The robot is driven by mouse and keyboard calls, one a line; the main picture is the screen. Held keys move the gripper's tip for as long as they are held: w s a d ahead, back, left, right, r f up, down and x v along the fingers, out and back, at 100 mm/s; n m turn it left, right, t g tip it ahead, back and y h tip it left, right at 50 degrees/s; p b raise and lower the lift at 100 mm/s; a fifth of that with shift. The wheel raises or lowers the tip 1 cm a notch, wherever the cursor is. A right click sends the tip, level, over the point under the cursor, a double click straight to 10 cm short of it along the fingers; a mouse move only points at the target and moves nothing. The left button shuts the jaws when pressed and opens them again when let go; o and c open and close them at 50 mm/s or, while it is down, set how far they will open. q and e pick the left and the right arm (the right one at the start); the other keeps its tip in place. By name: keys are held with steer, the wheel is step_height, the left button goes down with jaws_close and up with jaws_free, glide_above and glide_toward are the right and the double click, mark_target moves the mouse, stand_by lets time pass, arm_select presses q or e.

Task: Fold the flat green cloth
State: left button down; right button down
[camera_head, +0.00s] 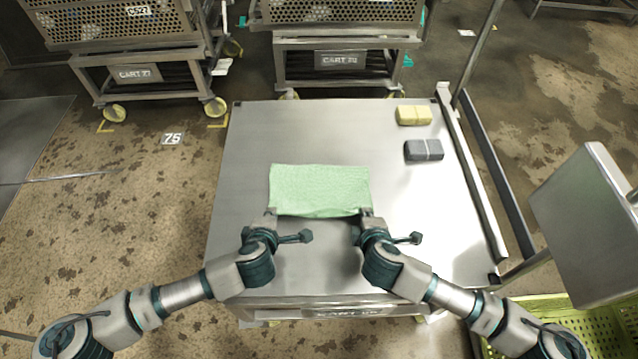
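The green cloth (320,186) lies on the steel cart top, spread as a rectangle with its far part flat. My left gripper (271,212) is at its near left corner and looks shut on it. My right gripper (366,212) is at its near right corner and also looks shut on it. The near edge between the grippers looks slightly raised, sagging a little, with a shadow under it. The fingertips are small and partly hidden by the wrists.
The steel cart top (245,150) is clear around the cloth. A yellow sponge-like block (414,115) and a grey one (424,150) lie at its far right. A rail (470,180) runs along the right edge. A grey box (590,225) and green crate (610,335) stand to the right.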

arm_select(q)
steer(key=shift+s+f, duration=0.15)
steer(key=shift+f, duration=0.05)
arm_select(e)
steer(key=shift+s+f, duration=0.15)
steer(key=shift+f, duration=0.05)
arm_select(q)
steer(key=c, duration=1)
jaws_free()
steer(key=shift+c, duration=0.2)
arm_select(e)
steer(key=c, duration=1)
jaws_free()
steer(key=shift+c, duration=0.2)
arm_select(q)
steer(key=shift+r, duration=0.15)
arm_select(e)
steer(key=shift+r, duration=0.1)
arm_select(q)
steer(key=s+r, duration=0.6)
steer(key=r, duration=0.2)
steer(key=shift+r, duration=0.35)
arm_select(e)
steer(key=s+r, duration=0.6)
steer(key=r, duration=0.2)
steer(key=shift+r, duration=0.4)
